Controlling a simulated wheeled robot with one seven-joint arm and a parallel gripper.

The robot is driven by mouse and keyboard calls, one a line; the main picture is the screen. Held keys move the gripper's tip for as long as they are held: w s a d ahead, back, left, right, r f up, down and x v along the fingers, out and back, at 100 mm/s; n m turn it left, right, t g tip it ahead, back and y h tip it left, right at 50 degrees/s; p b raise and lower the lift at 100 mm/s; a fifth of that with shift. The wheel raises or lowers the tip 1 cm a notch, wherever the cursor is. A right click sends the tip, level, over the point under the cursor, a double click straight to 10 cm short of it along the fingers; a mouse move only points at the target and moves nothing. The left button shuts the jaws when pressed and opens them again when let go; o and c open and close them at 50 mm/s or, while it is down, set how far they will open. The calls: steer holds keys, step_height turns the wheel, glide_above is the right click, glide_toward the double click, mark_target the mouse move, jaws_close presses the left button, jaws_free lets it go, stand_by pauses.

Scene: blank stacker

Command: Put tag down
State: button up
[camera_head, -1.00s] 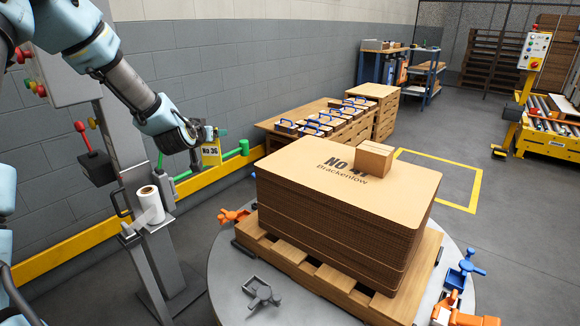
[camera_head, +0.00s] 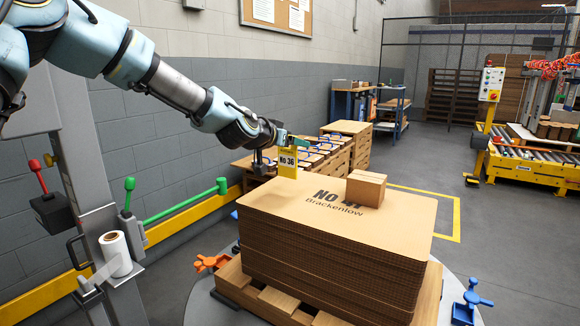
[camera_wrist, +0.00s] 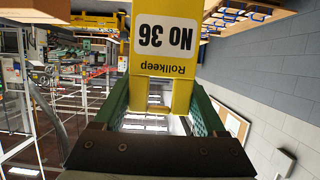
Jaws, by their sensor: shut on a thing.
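A yellow tag (camera_head: 288,162) with a white label reading "No 36" is held in my gripper (camera_head: 280,142). The tag hangs upright above the back left part of the stack of brown sheets (camera_head: 330,245), which is printed "NO 47 Brackenlow", the number partly hidden. I cannot tell whether the tag's lower edge touches anything.
A small cardboard box (camera_head: 366,188) sits on top of the stack, right of the tag. The stack rests on a wooden pallet (camera_head: 276,300). Crates with blue handles (camera_head: 318,152) are behind.

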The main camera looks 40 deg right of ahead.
mark_target(287, 157)
steer(key=shift+f, duration=2.35)
steer(key=shift+f, duration=0.15)
steer(key=o, duration=1.3)
steer(key=shift+r, duration=0.2)
steer(key=v, duration=1.2)
